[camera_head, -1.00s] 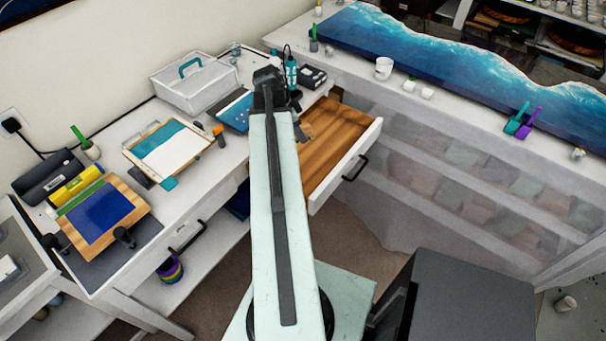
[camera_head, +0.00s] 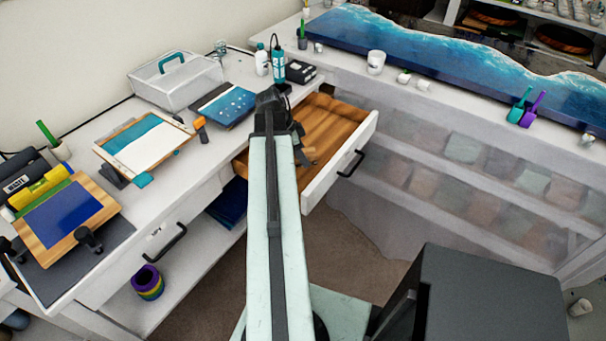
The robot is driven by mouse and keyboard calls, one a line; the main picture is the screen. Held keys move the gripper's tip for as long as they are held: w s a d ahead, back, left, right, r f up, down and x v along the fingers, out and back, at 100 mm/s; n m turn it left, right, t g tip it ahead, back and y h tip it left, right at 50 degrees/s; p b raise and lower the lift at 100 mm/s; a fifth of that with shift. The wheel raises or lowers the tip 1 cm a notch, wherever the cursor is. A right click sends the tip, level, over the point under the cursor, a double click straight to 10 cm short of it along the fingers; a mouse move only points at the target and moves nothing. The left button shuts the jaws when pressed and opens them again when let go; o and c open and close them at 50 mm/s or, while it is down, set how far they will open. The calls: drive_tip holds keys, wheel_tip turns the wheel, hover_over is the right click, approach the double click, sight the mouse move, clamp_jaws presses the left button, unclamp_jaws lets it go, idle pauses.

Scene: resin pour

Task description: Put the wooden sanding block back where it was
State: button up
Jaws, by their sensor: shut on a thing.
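My arm reaches forward, and my gripper (camera_head: 303,153) shows only in part, as dark pieces beside the arm over the open drawer. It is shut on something. The arm hides most of the gripper, and I cannot make out the wooden sanding block it holds. The open wooden-bottomed drawer (camera_head: 335,124) is pulled out from under the bench corner. Its visible floor looks bare. I cannot tell how high the gripper is above it.
On the left bench are a white caddy (camera_head: 180,85), a blue dotted panel (camera_head: 229,106), a blue-and-white board (camera_head: 145,141) and a clamped blue panel (camera_head: 66,214). Bottles (camera_head: 278,66) and a black box (camera_head: 300,71) stand in the corner. A long blue resin slab (camera_head: 430,60) lies on the right bench.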

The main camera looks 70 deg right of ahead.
sight(302, 171)
wheel_tip(302, 171, down, 5)
drive_tip(key=b, duration=0.3)
drive_tip(key=shift+b, duration=0.35)
drive_tip(key=shift+r, duration=0.25)
drive_tip(key=shift+f, duration=0.15)
drive_tip(key=o, duration=1.3)
drive_tip(key=shift+r+p, duration=0.45)
drive_tip(key=shift+p, duration=0.05)
drive_tip(key=p+v, duration=1)
drive_tip(key=v, duration=0.1)
drive_tip(key=shift+w+a+r+p, duration=0.1)
drive_tip(key=shift+w+r+p, duration=0.05)
drive_tip(key=shift+r+p, duration=0.2)
drive_tip(key=shift+f, duration=0.1)
